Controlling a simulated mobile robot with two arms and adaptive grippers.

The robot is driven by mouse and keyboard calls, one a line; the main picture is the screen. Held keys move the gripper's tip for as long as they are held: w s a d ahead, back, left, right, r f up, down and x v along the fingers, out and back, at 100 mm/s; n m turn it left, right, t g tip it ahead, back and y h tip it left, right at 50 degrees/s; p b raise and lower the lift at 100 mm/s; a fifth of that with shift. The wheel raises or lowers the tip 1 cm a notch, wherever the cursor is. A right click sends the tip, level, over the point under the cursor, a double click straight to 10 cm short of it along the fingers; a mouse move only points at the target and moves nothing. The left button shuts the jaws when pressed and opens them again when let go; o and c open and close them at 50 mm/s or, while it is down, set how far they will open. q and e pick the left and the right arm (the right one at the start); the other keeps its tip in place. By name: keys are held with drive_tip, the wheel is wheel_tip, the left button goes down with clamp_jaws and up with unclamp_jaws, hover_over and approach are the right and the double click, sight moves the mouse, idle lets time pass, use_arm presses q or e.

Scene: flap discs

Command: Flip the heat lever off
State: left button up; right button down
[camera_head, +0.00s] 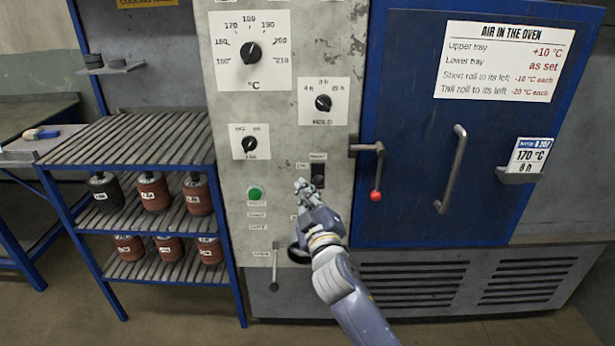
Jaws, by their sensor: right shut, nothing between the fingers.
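A small black lever switch (318,175) sits on the grey control panel (230,110), under a small label that is hard to read. I take it for the heat lever, but cannot clearly tell which way it is flipped. My right gripper (301,187) is shut and empty, in front of the panel just left of and slightly below the switch. I cannot tell whether it touches the panel. My right wrist and forearm hide the panel below, including part of a dark round item (298,253). My left gripper is not in view.
A green button (254,193) is left of my gripper. A red-knobbed handle (376,194) and the blue oven door (425,160) are to the right. Temperature (251,52), hold (323,102) and fan (250,144) dials are above. A rack (150,138) with rolls stands left.

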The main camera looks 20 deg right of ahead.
sight(318, 180)
drive_tip(key=shift+w, duration=0.1)
drive_tip(key=w+d+f+p, duration=0.1)
drive_tip(key=w+d+f, duration=0.1)
drive_tip(key=w, duration=0.6)
drive_tip(key=shift+w+d, duration=0.35)
drive_tip(key=shift+d, duration=0.15)
